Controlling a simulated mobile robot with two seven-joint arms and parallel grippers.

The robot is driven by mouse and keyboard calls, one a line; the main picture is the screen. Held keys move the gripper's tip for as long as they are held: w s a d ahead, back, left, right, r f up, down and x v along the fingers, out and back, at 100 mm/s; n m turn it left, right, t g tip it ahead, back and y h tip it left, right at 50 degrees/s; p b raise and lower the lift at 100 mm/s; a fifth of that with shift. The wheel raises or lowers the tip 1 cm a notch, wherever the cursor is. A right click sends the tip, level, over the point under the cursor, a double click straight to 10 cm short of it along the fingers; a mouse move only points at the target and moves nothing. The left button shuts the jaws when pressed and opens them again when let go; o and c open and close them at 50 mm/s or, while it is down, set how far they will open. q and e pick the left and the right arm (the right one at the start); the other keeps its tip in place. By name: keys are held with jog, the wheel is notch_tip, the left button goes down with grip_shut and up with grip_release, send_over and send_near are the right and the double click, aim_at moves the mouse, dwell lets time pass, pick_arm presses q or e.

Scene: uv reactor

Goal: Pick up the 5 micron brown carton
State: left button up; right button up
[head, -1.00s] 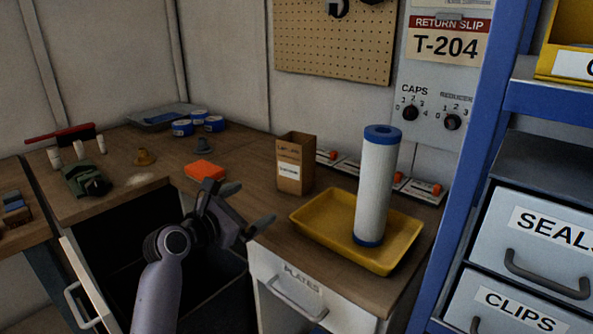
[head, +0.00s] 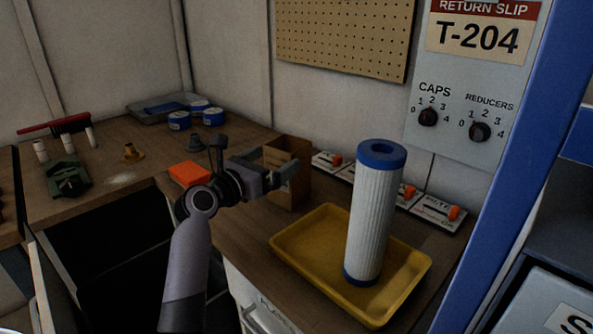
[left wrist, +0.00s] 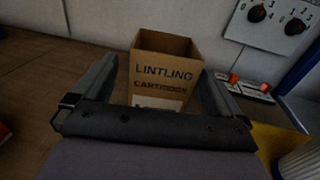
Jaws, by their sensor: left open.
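The brown carton (head: 292,190) stands upright with its top open on the workbench, behind the yellow tray. In the left wrist view the carton (left wrist: 165,75) carries dark printed lettering and a white label, its lower part hidden by my gripper body; a 5 micron mark is not readable. My left gripper (head: 281,168) is open at the carton's near left side, partly covering it. In the left wrist view the open fingers of my left gripper (left wrist: 158,68) lie left and right of the carton, which shows between them. Contact cannot be told. My right gripper is not in view.
A white filter cartridge (head: 372,215) with blue ends stands in the yellow tray (head: 300,246), right of the carton. An orange block (head: 188,173) lies to the left. Small panels with orange knobs (head: 335,160) line the wall behind. An open drawer (head: 120,265) is at lower left.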

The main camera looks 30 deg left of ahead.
aim_at(297, 145)
pick_arm(q)
jog(key=shift+w+d, duration=0.2)
jog(key=shift+w, duration=0.7)
jog(key=shift+w+d+r, duration=0.1)
jog(key=shift+w+d, duration=0.1)
jog(key=shift+w, duration=0.6)
jog(key=shift+w+d+f, duration=0.1)
jog(key=shift+w+d, duration=0.1)
jog(key=shift+w, duration=0.65)
jog(key=shift+w+d+r, duration=0.1)
jog(key=shift+w+d, duration=0.1)
jog(key=shift+w, duration=0.6)
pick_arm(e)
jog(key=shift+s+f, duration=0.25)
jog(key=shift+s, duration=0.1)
pick_arm(q)
jog(key=c, duration=1.1)
jog(key=shift+r, duration=0.15)
